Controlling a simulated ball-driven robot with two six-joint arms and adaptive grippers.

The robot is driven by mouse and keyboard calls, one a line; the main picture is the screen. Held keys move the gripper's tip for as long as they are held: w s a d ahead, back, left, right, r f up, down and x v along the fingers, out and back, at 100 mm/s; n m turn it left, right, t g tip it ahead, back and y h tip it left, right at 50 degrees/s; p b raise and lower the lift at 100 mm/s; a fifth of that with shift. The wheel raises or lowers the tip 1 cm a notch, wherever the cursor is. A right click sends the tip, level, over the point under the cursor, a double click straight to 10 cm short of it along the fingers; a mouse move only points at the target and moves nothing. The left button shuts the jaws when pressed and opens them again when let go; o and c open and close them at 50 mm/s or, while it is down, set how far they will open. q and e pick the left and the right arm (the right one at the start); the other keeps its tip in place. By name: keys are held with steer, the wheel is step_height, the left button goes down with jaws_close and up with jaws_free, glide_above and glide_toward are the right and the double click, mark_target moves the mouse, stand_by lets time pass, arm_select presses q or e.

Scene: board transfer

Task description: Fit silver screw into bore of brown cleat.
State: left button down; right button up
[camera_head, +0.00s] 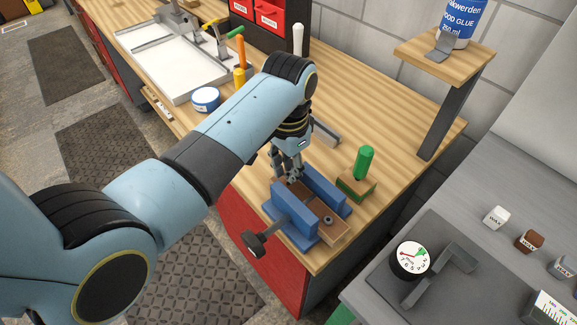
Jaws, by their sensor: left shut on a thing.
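The brown cleat (334,232) is clamped between the blue jaws of a vise (293,218) at the front of the wooden bench. A dark round bore with a lighter ring (328,219) shows near its front end. My left gripper (293,178) points down over the far end of the cleat, between the vise jaws. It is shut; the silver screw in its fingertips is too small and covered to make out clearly. Whether it touches the cleat cannot be told. My right gripper is not in view.
A green-handled tool stands in a wooden block (356,189) right of the vise. The vise handle (254,245) sticks out in front. A blue-white tin (206,100) and a white tray (172,69) lie farther back. A raised shelf (430,58) stands at the right.

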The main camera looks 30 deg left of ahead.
arm_select(q)
steer(key=shift+f+b, duration=0.5)
steer(key=shift+f, duration=0.6)
steer(key=c, duration=1.2)
jaws_free()
steer(key=shift+r, duration=0.25)
step_height(320, 180, up, 12)
steer(key=shift+f, duration=0.25)
steer(key=shift+s, duration=0.1)
